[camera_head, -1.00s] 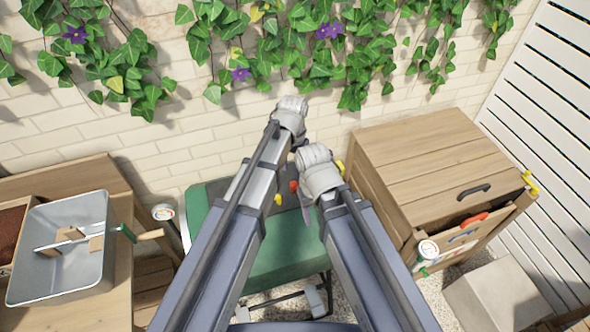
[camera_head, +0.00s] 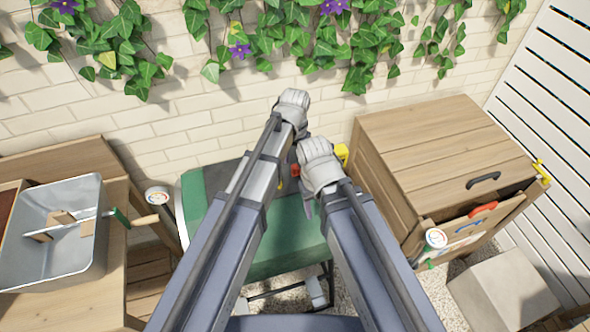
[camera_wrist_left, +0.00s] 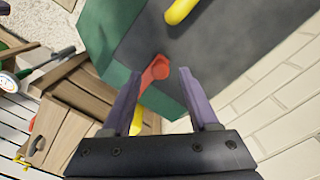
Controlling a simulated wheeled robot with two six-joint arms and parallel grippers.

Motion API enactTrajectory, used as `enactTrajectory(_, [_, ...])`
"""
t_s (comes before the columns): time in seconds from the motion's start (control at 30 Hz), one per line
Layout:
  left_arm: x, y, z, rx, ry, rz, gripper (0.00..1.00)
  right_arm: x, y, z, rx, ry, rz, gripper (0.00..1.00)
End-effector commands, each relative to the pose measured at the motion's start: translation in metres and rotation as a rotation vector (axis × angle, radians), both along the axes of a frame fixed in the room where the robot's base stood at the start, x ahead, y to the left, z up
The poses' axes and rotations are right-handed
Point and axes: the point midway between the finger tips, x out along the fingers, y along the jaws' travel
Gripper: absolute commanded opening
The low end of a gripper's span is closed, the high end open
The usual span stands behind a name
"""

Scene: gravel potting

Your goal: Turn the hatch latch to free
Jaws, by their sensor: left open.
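The red latch (camera_wrist_left: 155,70) sits on the dark grey and green surface of a green box (camera_head: 282,247). In the left wrist view it lies between the open fingertips of my left gripper (camera_wrist_left: 158,72), as seen from the wrist; I cannot tell whether they touch it. In the head view a small red part (camera_head: 295,170) shows between my arms, and the left fingers are mostly hidden. A yellow handle (camera_wrist_left: 180,10) is farther up on the grey surface. My right gripper (camera_head: 308,208) is over the green box, its jaws unclear.
A wooden cabinet (camera_head: 435,150) with a dark handle stands at right. A grey metal tray (camera_head: 45,262) is on the wooden bench at left. A brick wall (camera_head: 180,125) with ivy stands behind. A pale block (camera_head: 505,295) is at lower right.

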Motion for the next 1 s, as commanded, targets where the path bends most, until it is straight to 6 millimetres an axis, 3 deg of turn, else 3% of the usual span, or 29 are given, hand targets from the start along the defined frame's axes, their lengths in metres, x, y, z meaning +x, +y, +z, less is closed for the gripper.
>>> enactTrajectory(0.03, [0.0000, 0.0000, -0.0115, 0.000, 0.000, 0.000, 0.60, 0.0000, 0.0000, -0.0116, 0.000, 0.000, 0.000, 0.58])
enactTrajectory(0.1, [0.0000, -0.0001, -0.0159, 0.000, 0.000, 0.000, 0.60, 0.0000, 0.0000, -0.0159, 0.000, 0.000, -0.001, 0.58])
enactTrajectory(0.47, [0.0001, 0.0000, -0.0168, 0.000, 0.000, 0.000, 0.59, 0.0000, 0.0000, -0.0168, 0.000, 0.000, -0.001, 0.58])
enactTrajectory(1.0, [-0.0001, 0.0000, -0.0169, 0.000, 0.000, 0.000, 0.00, 0.0000, 0.0000, -0.0169, 0.000, 0.000, -0.001, 0.58])
